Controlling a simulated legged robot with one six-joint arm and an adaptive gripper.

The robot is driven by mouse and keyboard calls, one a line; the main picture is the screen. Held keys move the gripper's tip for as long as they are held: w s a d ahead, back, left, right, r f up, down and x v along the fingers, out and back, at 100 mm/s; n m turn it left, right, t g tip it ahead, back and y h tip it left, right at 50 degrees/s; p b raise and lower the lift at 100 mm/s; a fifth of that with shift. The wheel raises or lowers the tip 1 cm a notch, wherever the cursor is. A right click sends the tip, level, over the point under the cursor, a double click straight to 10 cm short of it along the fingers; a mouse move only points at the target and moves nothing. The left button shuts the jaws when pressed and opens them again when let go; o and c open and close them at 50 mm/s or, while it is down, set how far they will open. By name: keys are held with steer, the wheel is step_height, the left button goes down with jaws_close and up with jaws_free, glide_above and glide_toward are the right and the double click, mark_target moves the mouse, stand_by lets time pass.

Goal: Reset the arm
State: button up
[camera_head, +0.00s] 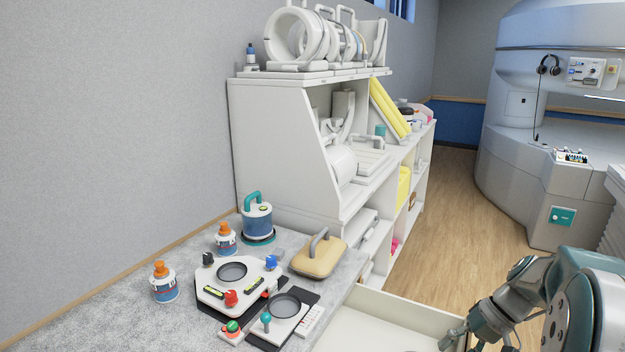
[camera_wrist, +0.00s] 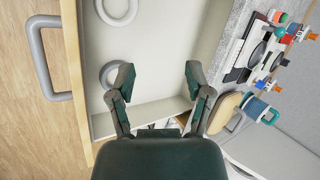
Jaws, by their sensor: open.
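My gripper (camera_wrist: 159,80) is open in the wrist view, with its two dark green fingers apart and nothing between them. It is over an open white drawer (camera_wrist: 165,40), which also shows in the head view (camera_head: 385,308). In the head view my arm comes in from the lower right, and my gripper (camera_head: 455,336) is partly cut off by the bottom edge. A white ring (camera_wrist: 117,10) lies in the drawer at the top of the wrist view, and a second ring (camera_wrist: 112,75) lies near the left finger.
The grey counter (camera_head: 110,318) holds a white control panel (camera_head: 213,290), orange-capped bottles (camera_head: 164,283), a blue canister (camera_head: 257,218) and a tan handled pad (camera_head: 318,257). A white shelf unit (camera_head: 275,130) stands behind. The drawer's grey handle (camera_wrist: 38,60) sticks out over open wooden floor (camera_head: 470,200).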

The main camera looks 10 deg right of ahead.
steer(key=s+a+r+n+t+h, duration=0.1)
steer(key=s+a+r+t+h, duration=0.1)
steer(key=s+a, duration=0.5)
steer(key=s+a+r+n+t+h, duration=0.2)
steer(key=s+a+r+h, duration=0.2)
steer(key=a, duration=0.6)
step_height(320, 180, up, 3)
steer(key=s, duration=0.2)
steer(key=shift+s+a+f+t+h, duration=0.15)
steer(key=shift+s+a+t+h, duration=0.15)
steer(key=shift+s+t+h, duration=0.1)
